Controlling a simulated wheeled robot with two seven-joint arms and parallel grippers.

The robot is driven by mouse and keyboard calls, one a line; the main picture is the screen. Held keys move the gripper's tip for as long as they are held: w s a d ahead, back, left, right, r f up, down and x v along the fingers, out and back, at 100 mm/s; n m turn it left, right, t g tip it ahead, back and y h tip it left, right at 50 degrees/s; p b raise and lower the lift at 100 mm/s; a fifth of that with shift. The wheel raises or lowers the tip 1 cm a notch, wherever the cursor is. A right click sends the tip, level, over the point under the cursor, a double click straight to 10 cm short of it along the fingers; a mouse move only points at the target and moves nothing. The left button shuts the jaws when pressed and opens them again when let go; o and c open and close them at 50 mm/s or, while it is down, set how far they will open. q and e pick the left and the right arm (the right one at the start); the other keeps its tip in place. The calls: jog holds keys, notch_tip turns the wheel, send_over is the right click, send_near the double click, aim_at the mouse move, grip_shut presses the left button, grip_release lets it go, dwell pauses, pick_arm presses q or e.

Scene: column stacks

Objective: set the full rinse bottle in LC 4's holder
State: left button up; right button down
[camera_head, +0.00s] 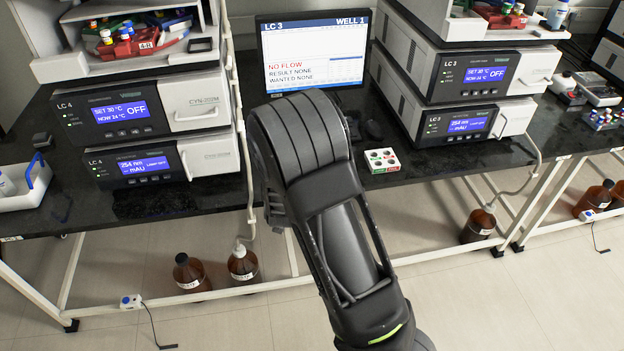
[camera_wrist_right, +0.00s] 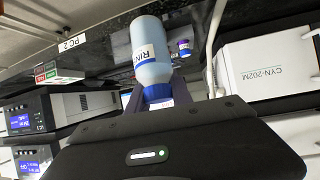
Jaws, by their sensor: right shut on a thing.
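In the right wrist view my right gripper (camera_wrist_right: 158,100) is shut on a pale blue rinse bottle (camera_wrist_right: 150,52) with a blue cap and a white label reading "RIN". The fingers close around its cap end. How full it is, I cannot tell. In the head view my right arm fills the middle and hides its gripper and the bottle. The LC 4 stack (camera_head: 125,113) stands at the left of the bench, with red vial racks (camera_head: 128,42) marked 4-R in its upper bay. I cannot make out LC 4's holder. My left gripper is in neither view.
The LC 3 stack (camera_head: 480,75) stands on the right, with a blue-capped bottle (camera_head: 557,14) on top. A white carrier (camera_head: 25,190) is far left. Brown bottles (camera_head: 192,275) stand on the floor.

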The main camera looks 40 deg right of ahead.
jog(key=a+r+n+t+y, duration=0.1)
jog(key=a+r+n+y, duration=0.15)
jog(key=r, duration=0.55)
jog(key=a+r+n+t+y, duration=0.2)
jog(key=r+n+y, duration=0.1)
jog(key=r, duration=0.6)
jog(key=s+a+r+n+y, duration=0.2)
jog(key=s+r, duration=0.2)
jog(key=r, duration=0.5)
jog(key=s+a+r+n+g+y, duration=0.1)
jog(key=s+a+r+n+y, duration=0.1)
jog(key=r, duration=0.7)
jog(key=s+a+r+n+g+y, duration=0.1)
jog(key=s+r+n+y, duration=0.2)
jog(key=s+r, duration=0.4)
notch_tip(320, 180, up, 3)
jog(key=shift+a+f+p, duration=0.1)
jog(key=shift+a+p, duration=0.25)
jog(key=shift+a, duration=0.05)
jog(key=shift+s+y, duration=0.1)
jog(key=shift+y, duration=0.15)
